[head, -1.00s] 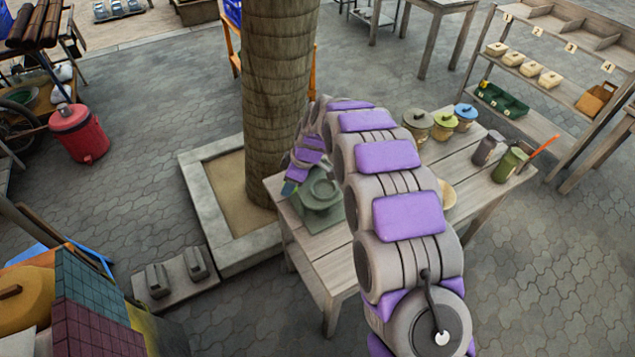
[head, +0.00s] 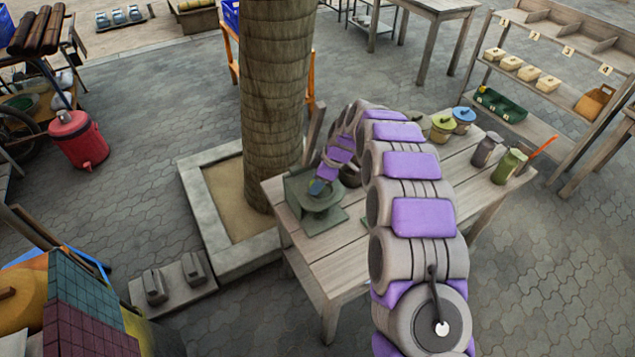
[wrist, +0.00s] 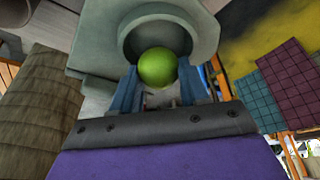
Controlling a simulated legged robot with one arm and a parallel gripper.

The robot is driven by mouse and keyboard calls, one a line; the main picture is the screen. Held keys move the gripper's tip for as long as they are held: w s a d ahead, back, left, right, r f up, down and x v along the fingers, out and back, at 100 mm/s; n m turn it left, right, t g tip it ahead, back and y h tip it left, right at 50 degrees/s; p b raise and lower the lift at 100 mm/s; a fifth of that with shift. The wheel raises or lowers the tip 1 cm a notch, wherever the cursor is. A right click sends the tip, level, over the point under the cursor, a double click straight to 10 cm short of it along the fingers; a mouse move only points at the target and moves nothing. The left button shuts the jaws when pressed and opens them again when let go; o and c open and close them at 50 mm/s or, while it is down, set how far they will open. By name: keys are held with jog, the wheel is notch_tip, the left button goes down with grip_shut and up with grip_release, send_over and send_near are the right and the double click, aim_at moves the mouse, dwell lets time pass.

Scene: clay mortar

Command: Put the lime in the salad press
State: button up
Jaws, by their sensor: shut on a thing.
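The lime (wrist: 157,66) is a bright green ball in the wrist view. My gripper (wrist: 157,78) has its two blue fingers on either side of the lime and is shut on it. The salad press (wrist: 196,38) is grey-green, with a round cup right behind the lime in that view. In the head view the press (head: 325,222) stands on the left end of the wooden table, and my gripper (head: 318,187) is over its round cup. The lime cannot be made out there. I cannot tell whether the lime is above the cup or partly inside it.
The wooden table (head: 330,262) also bears lidded pots (head: 443,126) at its back and a green jug (head: 509,166) at its right. A thick trunk (head: 272,100) in a stone-edged planter stands close behind the press. A numbered shelf (head: 540,80) is at the right.

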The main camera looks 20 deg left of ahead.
jog(key=shift+d+f, duration=0.2)
jog(key=shift+d, duration=0.05)
jog(key=o, duration=0.8)
jog(key=shift+d, duration=0.3)
jog(key=shift+o, duration=0.3)
jog(key=shift+d+r, duration=0.15)
jog(key=shift+a, duration=0.25)
jog(key=shift+d+r, duration=0.1)
